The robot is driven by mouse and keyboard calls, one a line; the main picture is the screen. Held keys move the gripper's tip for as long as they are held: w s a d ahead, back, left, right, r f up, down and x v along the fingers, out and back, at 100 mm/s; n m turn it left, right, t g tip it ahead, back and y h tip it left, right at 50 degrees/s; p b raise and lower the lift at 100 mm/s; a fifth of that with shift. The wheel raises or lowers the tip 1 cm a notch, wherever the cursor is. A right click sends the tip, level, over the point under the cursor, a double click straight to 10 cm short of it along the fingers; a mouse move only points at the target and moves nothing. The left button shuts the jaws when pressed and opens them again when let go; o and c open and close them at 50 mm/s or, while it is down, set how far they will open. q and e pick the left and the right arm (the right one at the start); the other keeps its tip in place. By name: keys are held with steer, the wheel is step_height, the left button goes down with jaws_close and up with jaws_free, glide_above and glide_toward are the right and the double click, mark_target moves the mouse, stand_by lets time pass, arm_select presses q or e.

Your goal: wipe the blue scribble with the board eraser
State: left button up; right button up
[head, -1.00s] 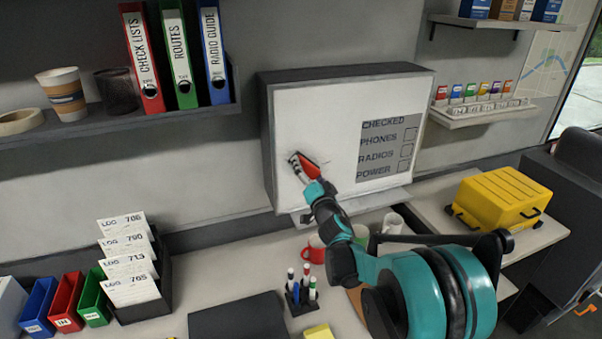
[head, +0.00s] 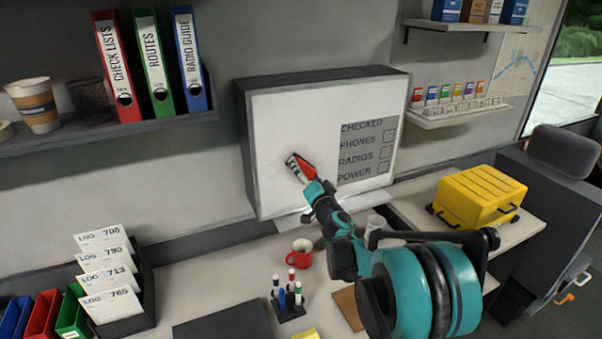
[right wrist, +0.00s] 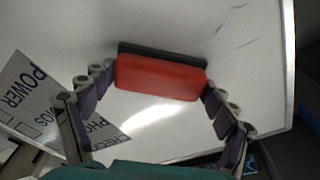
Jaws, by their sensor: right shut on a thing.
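The whiteboard (head: 270,130) stands against the wall at the back of the desk. My right gripper (head: 301,167) is shut on the board eraser (right wrist: 160,77), which has a red body and a dark pad. The eraser is at the board's face, left of the printed checklist; the pad side faces the board in the right wrist view. No clear blue scribble shows on the board. A few thin dark strokes (right wrist: 233,42) show on the board in the right wrist view. The surface behind the eraser is hidden. My left gripper is out of view.
The checklist panel (head: 366,152) is on the board's right side. A yellow case (head: 478,199) sits right. A shelf with binders (head: 150,65) is at the upper left.

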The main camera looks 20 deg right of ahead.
mark_target(320, 157)
steer(key=shift+w+d, duration=0.1)
steer(key=shift+d, duration=3.2)
steer(key=shift+a, duration=0.15)
steer(key=shift+s+a+b, duration=0.15)
steer(key=shift+a+b, duration=0.15)
steer(key=shift+a, duration=4.15)
steer(key=shift+s+a+b, duration=0.1)
steer(key=shift+a+b, duration=0.15)
steer(key=shift+a, duration=4.15)
steer(key=shift+r+p, duration=0.45)
steer(key=shift+r, duration=0.05)
steer(key=shift+w+d+b, duration=0.15)
steer(key=shift+d+b, duration=0.05)
steer(key=shift+d, duration=4.3)
steer(key=shift+w+d+b, duration=0.15)
steer(key=shift+d+b, duration=0.05)
steer(key=shift+d, duration=4.3)
steer(key=shift+a, duration=1.95)
